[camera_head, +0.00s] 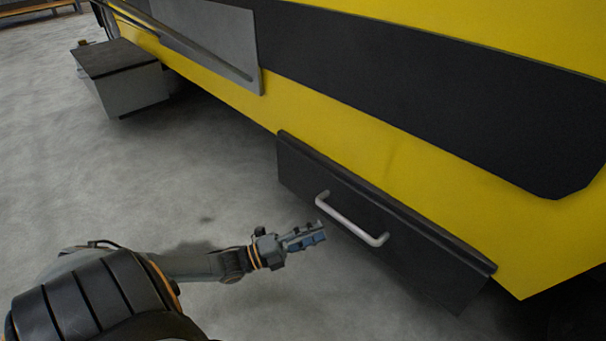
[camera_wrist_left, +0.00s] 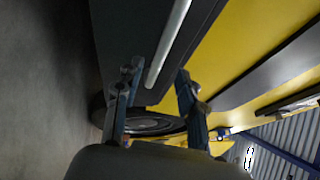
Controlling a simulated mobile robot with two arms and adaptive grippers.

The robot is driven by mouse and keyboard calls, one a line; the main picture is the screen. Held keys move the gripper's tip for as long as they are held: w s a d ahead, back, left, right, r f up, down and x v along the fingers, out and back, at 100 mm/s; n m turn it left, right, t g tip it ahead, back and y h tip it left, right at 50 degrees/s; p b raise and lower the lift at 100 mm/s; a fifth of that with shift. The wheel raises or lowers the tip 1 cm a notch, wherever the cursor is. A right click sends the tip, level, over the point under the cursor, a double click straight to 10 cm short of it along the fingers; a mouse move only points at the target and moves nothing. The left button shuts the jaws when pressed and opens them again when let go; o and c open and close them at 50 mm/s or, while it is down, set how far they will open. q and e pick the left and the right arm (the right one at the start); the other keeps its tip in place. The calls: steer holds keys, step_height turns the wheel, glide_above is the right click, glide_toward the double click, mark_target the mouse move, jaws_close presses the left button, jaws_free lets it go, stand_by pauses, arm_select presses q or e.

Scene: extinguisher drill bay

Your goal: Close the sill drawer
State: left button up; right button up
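The sill drawer has a dark front (camera_head: 420,262) low on the side of a yellow vehicle; its top edge shows as a narrow dark strip, and how far it stands out is hard to tell. A silver bar handle (camera_head: 350,221) is on this front. My left gripper (camera_head: 318,233) is just off the handle, near its left end in the head view. In the left wrist view, its two fingers (camera_wrist_left: 157,82) stand apart with nothing held, and the handle (camera_wrist_left: 170,42) runs ahead between them without visible contact. My right gripper is not in view.
The yellow vehicle body (camera_head: 400,150) rises above the drawer. A box with a dark top (camera_head: 122,78) juts out further along the vehicle at upper left. A wheel (camera_wrist_left: 150,124) shows beyond the fingers. The grey floor (camera_head: 190,170) beside the vehicle is clear.

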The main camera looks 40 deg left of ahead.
arm_select(q)
steer(key=shift+v, duration=1.55)
